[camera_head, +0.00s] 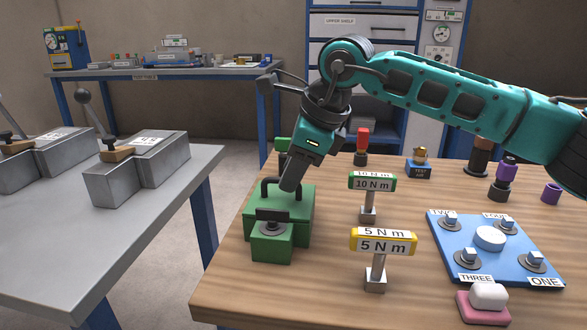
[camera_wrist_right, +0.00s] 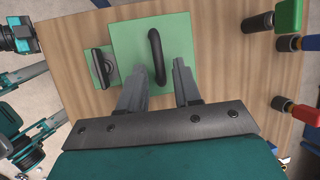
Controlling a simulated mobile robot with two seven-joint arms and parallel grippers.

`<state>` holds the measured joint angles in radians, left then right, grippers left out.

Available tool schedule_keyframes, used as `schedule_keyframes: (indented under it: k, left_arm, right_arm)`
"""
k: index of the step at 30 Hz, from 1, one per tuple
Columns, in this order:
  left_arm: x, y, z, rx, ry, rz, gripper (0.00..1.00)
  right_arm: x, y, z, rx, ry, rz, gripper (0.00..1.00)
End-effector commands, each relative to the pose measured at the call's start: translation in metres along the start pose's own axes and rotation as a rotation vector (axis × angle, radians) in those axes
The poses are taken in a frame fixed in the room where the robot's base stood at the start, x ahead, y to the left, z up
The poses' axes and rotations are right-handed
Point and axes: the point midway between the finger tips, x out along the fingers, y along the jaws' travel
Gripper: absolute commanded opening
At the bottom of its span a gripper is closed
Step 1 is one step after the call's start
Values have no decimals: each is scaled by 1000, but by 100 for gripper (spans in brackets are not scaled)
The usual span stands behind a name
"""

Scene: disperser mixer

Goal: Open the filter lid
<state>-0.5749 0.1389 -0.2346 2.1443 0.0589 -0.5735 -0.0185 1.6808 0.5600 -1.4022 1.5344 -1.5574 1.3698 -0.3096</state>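The green filter box (camera_head: 300,208) stands at the left of the wooden table, its flat green lid (camera_wrist_right: 180,30) seen from above in the right wrist view. A black arched handle (camera_wrist_right: 156,55) is on the lid. A smaller green block with a dark latch-like part (camera_head: 272,214) sits on the box's near side. My right gripper (camera_head: 291,186) points down at the lid. In the wrist view its two grey fingers (camera_wrist_right: 158,68) are apart, one on each side of the handle's end, with nothing clasped. Contact with the lid cannot be told. My left gripper does not show clearly.
Right of the box stand a 10 Nm sign (camera_head: 372,183) and a 5 Nm sign (camera_head: 383,242). A blue plate with numbered knobs (camera_head: 500,262) lies further right. A red-topped tool (camera_head: 362,142) stands behind. A grey table (camera_head: 160,235) is at the left, across a gap.

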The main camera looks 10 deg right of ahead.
Motion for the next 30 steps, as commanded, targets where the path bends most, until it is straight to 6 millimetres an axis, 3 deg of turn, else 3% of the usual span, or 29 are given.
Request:
schedule_keyframes:
  k: [10,30]
  left_arm:
    - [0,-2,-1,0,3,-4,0]
    - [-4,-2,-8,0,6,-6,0]
  right_arm:
    - [0,0,0,0,0,0,0]
    - [-4,-3,2,7,-1,16,0]
